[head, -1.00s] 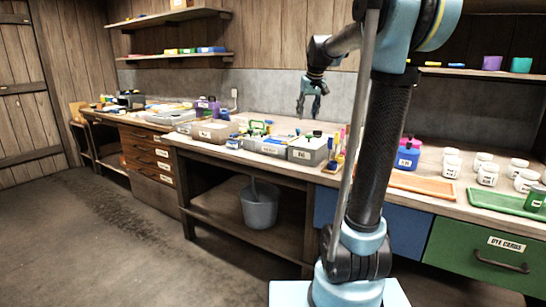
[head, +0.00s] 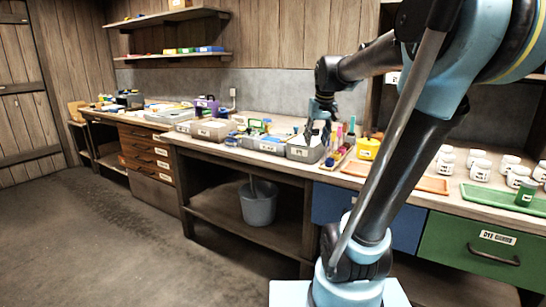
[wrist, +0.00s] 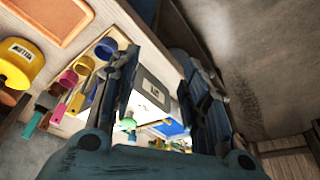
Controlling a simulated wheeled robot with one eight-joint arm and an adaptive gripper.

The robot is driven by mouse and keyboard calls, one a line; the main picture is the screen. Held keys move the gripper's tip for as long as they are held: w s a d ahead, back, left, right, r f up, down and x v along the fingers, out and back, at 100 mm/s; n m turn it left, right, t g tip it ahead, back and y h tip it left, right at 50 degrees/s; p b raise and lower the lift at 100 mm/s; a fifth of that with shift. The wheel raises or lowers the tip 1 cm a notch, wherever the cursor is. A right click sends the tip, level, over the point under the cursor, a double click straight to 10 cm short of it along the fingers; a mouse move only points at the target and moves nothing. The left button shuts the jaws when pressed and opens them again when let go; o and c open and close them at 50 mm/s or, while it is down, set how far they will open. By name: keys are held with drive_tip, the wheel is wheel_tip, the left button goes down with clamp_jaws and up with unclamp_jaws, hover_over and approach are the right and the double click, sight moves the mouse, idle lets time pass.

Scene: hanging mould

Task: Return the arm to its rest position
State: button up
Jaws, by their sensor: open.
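My gripper (head: 320,130) hangs from my bent arm over the long workbench (head: 255,168), pointing down. In the head view it overlaps a grey labelled bin (head: 302,153); the exact height of the fingers above it is hard to tell. In the wrist view the two fingers of my gripper (wrist: 162,90) are spread apart with nothing held between them. My arm hides part of the right side of the bench and shelf.
Colourful-handled tools (head: 340,146) and a yellow pot (head: 368,149) stand right of the bin. An orange tray (head: 432,184) and several white jars (head: 480,170) lie farther right. A grey bucket (head: 258,204) sits on the lower shelf. The floor (head: 110,235) at left is clear.

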drive_tip(key=s+d+f+m+g, duration=0.1)
drive_tip(key=s+d+f, duration=0.2)
drive_tip(key=s+f, duration=1.7)
drive_tip(key=s, duration=0.3)
drive_tip(key=shift+s+f+m+h, duration=0.3)
drive_tip(key=shift+s, duration=0.1)
drive_tip(key=shift+w+f, duration=0.2)
drive_tip(key=shift+w, duration=0.2)
